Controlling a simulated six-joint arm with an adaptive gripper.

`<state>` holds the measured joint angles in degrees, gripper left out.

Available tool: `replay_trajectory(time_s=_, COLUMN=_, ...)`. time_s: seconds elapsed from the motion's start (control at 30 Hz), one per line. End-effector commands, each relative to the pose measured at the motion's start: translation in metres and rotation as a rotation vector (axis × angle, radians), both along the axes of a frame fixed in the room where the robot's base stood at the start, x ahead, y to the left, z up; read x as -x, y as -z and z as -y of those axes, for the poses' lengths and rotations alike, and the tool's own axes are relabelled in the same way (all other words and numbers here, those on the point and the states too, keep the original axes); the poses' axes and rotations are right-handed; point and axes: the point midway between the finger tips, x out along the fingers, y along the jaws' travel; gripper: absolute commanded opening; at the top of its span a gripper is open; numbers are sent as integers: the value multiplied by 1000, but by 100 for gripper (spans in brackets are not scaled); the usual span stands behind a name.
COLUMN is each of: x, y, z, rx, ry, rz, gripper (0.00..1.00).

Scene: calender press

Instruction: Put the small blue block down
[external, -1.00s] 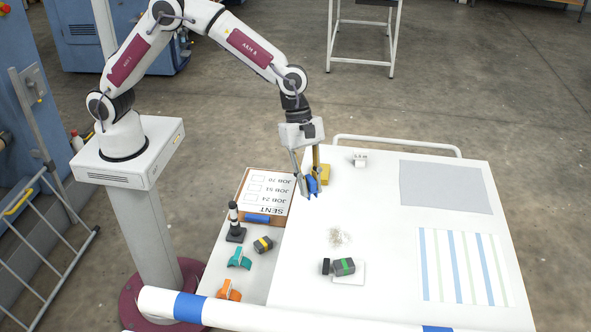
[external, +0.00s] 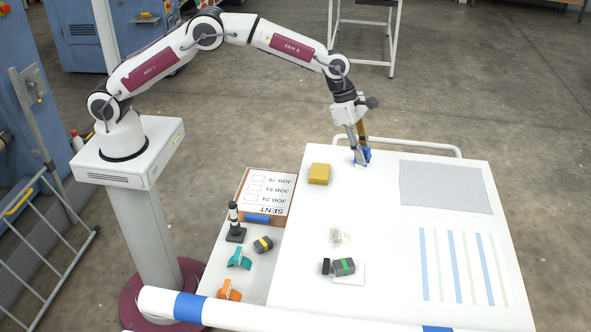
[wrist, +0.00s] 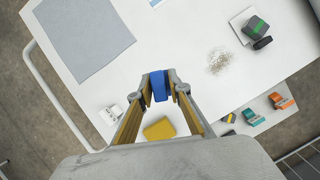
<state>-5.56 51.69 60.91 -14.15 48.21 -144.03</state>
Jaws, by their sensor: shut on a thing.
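The small blue block (wrist: 159,86) is held between the fingertips of my gripper (wrist: 160,90) in the wrist view. In the external view my gripper (external: 361,158) points down near the table's far edge, with the blue block (external: 364,154) between its fingers. A small white object (wrist: 109,114) lies on the table beside my gripper in the wrist view. In the external view it is mostly hidden behind the fingers. I cannot tell whether the block touches anything below it.
A yellow block (external: 319,174) sits left of my gripper on the white table (external: 385,245). A grey sheet (external: 445,186) and striped sheet (external: 465,267) lie at right. Pale crumbs (external: 339,237) and a grey-green block (external: 344,267) lie nearer. A white rail (external: 400,143) runs behind.

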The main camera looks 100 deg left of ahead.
Motion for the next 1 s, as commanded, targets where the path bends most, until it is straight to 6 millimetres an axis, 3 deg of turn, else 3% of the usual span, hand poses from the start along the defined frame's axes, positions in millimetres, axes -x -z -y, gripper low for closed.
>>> replay_trajectory(time_s=0.4, x=0, y=46, z=-2, rx=0, ry=-4, rz=-2, gripper=3)
replay_trajectory(time_s=1.0, x=0, y=59, z=-1, rx=0, ry=-4, rz=-3, gripper=3)
